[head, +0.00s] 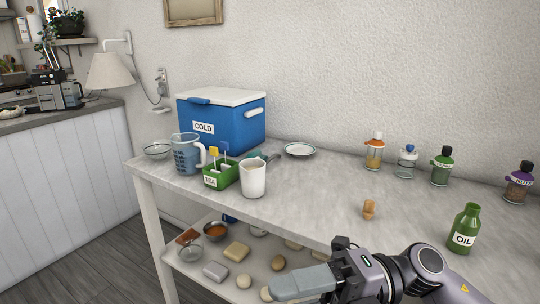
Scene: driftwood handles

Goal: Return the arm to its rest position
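My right arm comes in from the lower right. Its gripper (300,283) is in front of the table's near edge, above the lower shelf, pointing left. Its grey fingers overlap from this angle, so I cannot tell whether they are open or shut, and I see no object clearly held. My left gripper is not in view. A green bottle labelled OIL (465,229) stands upright at the right of the table, with no stopper visible in its neck. A cork stopper (369,209) stands on the table to its left, apart from the gripper.
The marble table (320,190) holds a blue cooler (228,124), a measuring jug (185,158), a green TEA box (220,175), a white pitcher (253,179), a plate (299,150) and several spice jars (441,167). The lower shelf (220,255) bears bowls and stones. The table's middle is mostly clear.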

